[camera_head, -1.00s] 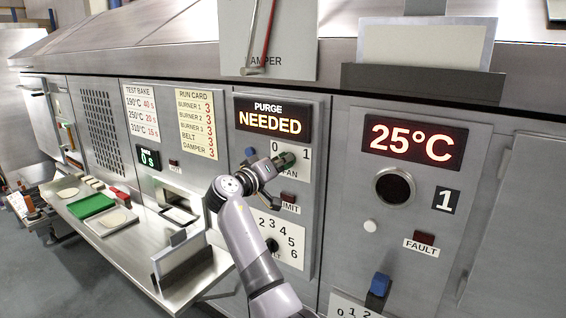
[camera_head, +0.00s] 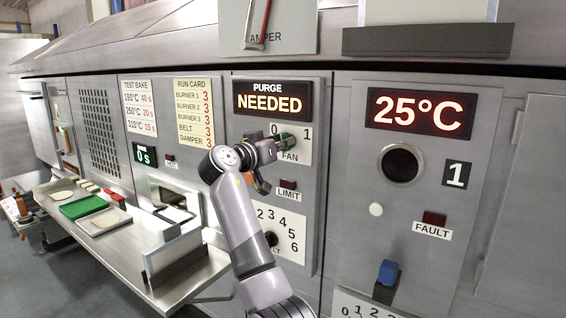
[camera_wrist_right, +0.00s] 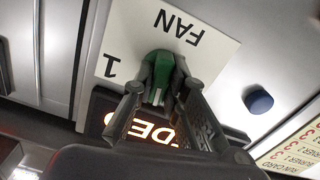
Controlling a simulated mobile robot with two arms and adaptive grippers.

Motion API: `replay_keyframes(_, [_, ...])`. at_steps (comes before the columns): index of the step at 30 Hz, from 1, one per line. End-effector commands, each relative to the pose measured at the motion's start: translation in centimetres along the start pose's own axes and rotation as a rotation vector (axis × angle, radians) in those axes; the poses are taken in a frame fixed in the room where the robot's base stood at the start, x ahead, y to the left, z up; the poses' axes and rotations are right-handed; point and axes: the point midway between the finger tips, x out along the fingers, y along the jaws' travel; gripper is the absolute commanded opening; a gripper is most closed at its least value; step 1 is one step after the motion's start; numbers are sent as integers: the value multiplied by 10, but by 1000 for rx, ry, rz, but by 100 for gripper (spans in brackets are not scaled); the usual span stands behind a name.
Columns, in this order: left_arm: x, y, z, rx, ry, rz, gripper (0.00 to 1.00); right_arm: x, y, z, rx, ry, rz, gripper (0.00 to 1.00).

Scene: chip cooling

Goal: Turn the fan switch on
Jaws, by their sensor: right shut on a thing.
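The fan switch is a green knob (camera_head: 287,140) on a white plate (camera_head: 304,150) marked 0, 1 and FAN, below the purge sign. My right gripper (camera_head: 277,145) reaches it from the lower left and is shut on the knob. The right wrist view shows the knob (camera_wrist_right: 158,70) between the two fingers (camera_wrist_right: 155,98), with a white mark on its face towards the purge sign. The 1 and FAN show there, upside down; the 0 is hidden behind a finger. My left gripper is not in view.
The purge sign (camera_head: 271,101) reads NEEDED. A blue button (camera_wrist_right: 258,101) sits beside the fan plate. Below are a LIMIT lamp (camera_head: 288,184) and a numbered dial plate (camera_head: 296,226). A steel shelf (camera_head: 140,240) with trays juts out at left.

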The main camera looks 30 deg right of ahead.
Motion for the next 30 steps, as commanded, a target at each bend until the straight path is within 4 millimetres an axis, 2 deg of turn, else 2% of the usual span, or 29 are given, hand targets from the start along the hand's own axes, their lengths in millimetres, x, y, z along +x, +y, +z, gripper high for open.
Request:
replay_keyframes(1, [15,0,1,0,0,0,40,0,-2,7,45,0,-1,0])
replay_keyframes(12, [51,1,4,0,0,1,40,0,-1,5,395,-3,-1,0])
replay_keyframes(21, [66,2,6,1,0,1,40,0,0,3,656,-3,-1,0])
replay_keyframes(30, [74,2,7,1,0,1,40,0,1,3,830,-4,0,0])
